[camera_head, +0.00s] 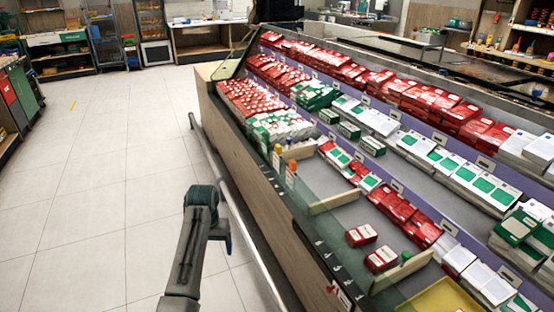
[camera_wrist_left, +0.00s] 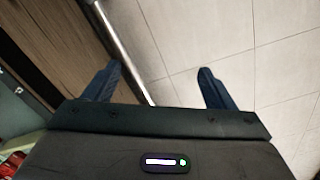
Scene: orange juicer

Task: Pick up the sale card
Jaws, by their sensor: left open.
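I cannot clearly make out which item is the sale card. A small red and white card (camera_head: 340,296) shows on the near front of the display case, low in the head view, and may be it; its print is too small to read. My left gripper (camera_head: 224,232) is left of the case, over the rail and floor, apart from that card. In the left wrist view my left gripper (camera_wrist_left: 157,88) has its two blue fingers wide apart, with nothing between them but rail and floor behind. My right gripper is not in view.
The long display case (camera_head: 262,192) holds red, green and white boxes in stepped rows. A metal rail (camera_head: 226,186) runs along its base. Two red boxes (camera_head: 361,235) lie on the near shelf by a yellow tray (camera_head: 440,299). The tiled floor (camera_head: 95,190) at left is clear.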

